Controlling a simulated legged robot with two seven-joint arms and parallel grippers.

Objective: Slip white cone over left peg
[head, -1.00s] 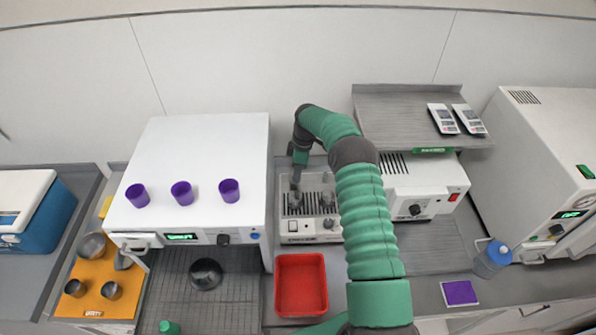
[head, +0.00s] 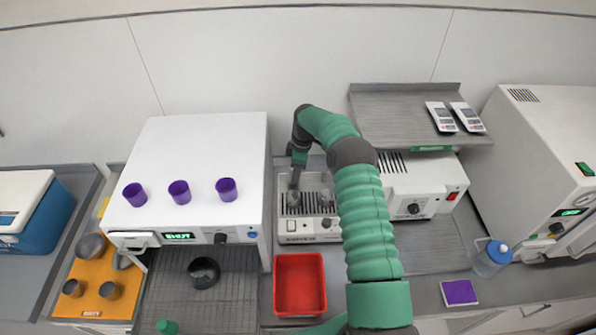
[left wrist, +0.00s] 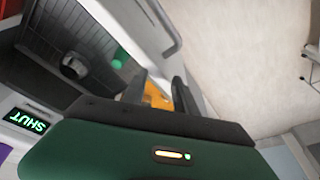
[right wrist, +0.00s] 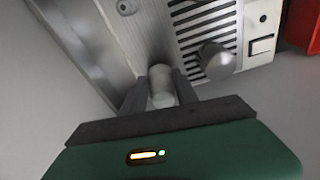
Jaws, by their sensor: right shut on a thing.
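My right gripper (head: 296,181) is above the back left of the slotted device (head: 308,238). In the right wrist view it (right wrist: 160,92) is shut on a pale grey, rounded piece (right wrist: 161,78); I cannot tell whether this is the white cone. A grey upright piece (right wrist: 216,62) stands on the slotted top beside it, and shows in the head view (head: 293,199) at the left. Another pale piece (head: 326,201) stands to its right. Which of these is a peg is unclear. My left gripper (left wrist: 158,92) is open and empty in the left wrist view; the head view does not clearly show it.
A red tray (head: 300,284) lies in front of the device. A white oven (head: 200,140) with several purple cups stands left, its display reading SHUT. A white box (head: 415,190) under a grey shelf (head: 400,103) stands right. My right arm hides part of the bench.

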